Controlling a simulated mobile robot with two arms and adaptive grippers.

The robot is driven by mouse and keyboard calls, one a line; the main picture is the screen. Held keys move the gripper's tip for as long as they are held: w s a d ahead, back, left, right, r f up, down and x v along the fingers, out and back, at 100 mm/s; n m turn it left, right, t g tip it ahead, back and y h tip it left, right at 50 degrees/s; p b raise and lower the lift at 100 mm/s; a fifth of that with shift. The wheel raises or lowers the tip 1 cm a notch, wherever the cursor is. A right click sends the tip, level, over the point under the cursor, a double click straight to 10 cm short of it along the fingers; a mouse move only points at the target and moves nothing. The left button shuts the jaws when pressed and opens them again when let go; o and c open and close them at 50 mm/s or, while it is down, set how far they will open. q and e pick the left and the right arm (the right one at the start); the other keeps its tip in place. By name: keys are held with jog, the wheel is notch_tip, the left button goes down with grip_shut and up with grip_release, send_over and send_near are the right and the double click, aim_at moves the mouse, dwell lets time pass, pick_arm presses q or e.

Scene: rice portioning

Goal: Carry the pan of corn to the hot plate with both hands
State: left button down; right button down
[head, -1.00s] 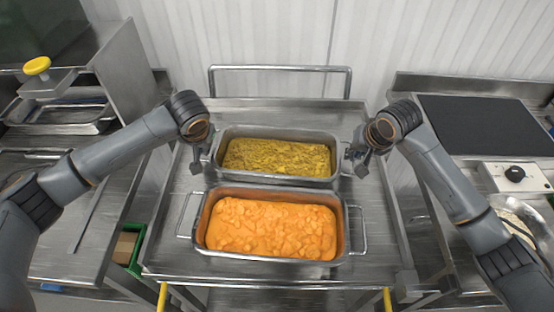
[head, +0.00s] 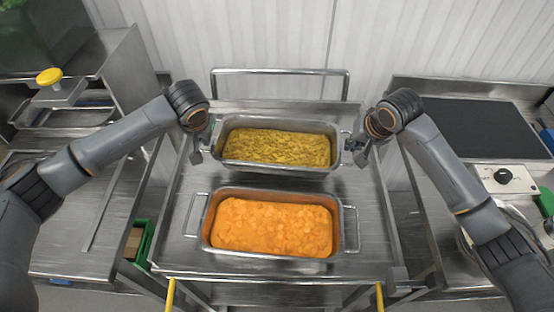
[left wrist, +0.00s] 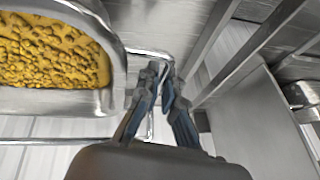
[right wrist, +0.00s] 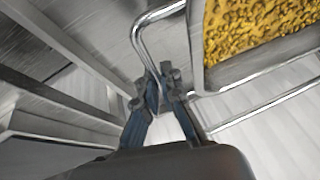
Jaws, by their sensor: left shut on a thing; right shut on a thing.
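The pan of corn (head: 325,168), a deep steel pan filled with yellow kernels, is over the back half of the steel cart. My left gripper (head: 197,155) is shut on its left handle; that wire handle shows between the fingers in the left wrist view (left wrist: 150,53). My right gripper (head: 359,156) is shut on its right handle, which shows in the right wrist view (right wrist: 143,45). The pan looks about level; whether its base is clear of the cart top is hard to tell. The hot plate (head: 480,127) is a flat black surface on the right counter, with nothing on it.
A second steel pan (head: 345,232) with orange food sits just in front on the cart (head: 175,225). The cart's push rail (head: 280,71) stands behind. A control box with a black knob (head: 503,177) is in front of the hot plate. Counters flank both sides.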

pick_arm(q)
jog(key=shift+r, duration=0.15)
pick_arm(e)
jog(key=shift+r, duration=0.15)
dwell(0.4)
